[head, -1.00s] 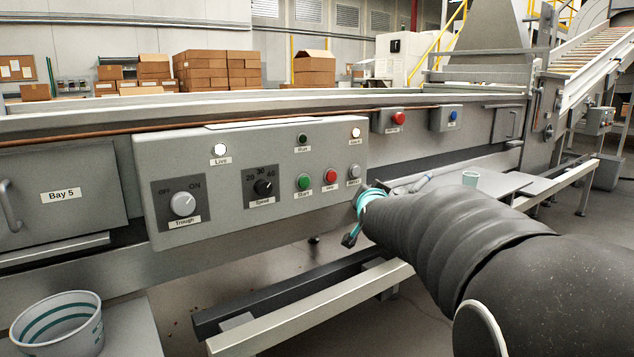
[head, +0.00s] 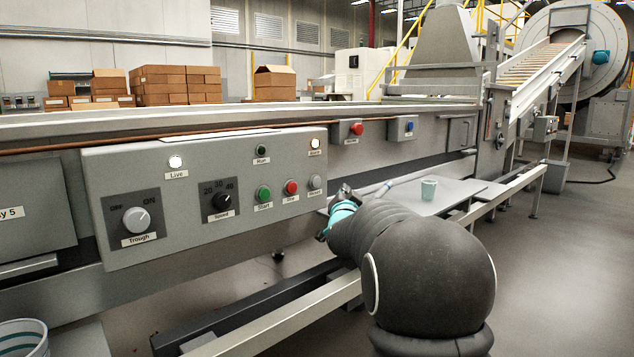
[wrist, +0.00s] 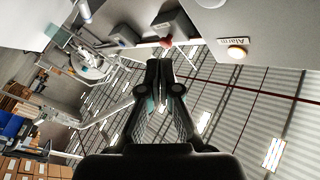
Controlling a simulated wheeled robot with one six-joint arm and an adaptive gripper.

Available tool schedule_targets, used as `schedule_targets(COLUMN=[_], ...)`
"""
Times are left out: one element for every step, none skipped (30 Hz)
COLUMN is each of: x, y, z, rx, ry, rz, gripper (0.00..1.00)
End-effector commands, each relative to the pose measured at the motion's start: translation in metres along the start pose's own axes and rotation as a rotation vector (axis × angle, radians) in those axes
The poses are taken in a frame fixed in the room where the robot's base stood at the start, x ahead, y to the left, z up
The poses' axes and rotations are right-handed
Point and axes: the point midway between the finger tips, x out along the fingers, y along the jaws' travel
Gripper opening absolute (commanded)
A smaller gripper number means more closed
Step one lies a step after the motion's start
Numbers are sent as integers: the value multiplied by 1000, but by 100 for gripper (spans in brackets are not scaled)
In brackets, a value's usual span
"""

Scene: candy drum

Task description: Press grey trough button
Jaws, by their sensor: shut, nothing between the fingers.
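The grey control panel (head: 205,195) is on the trough's side. Its small round grey button (head: 314,182) is at the right end of the lower row, beside the red button (head: 291,187) and the green button (head: 263,194). My gripper (head: 346,190) is just right of the panel's right edge, slightly below the grey button's height and apart from it in the picture. In the wrist view, my gripper (wrist: 160,68) has its fingers together with nothing between them. The Alarm lamp (wrist: 236,53) is lit at upper right there; the grey button is not visible.
The Trough knob (head: 137,220) and Speed knob (head: 222,201) are left on the panel. Boxes with a red button (head: 356,129) and a blue button (head: 409,126) sit to the right.

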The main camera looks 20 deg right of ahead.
Motion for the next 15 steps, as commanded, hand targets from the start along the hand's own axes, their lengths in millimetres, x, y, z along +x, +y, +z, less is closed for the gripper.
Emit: schedule_targets(x=[5,7,11,13,16,20,22,25,29,31,34,36,38,41,43], y=[-6,-8,-11,-13,-15,-18,-20,-21,-24,-26,-28,-30,-30,-31,-33], z=[0,2,4,6,9,10,12,14,17,19,21,24,27,29,31], rx=[0,0,-1,-1,-1,0,1,0,-1,-1,-1,0,0,0,0], ry=[-1,-1,-3,-3,-4,-3,-2,-2,-3,-3,-3,-3,-1,-1,-1], rz=[-1,0,0,-1,0,0,0,0,0,-1,-1,0,-1,0,-1], gripper=[0,0,0,0,0,0,0,0,0,0,0,0,0,0,0])
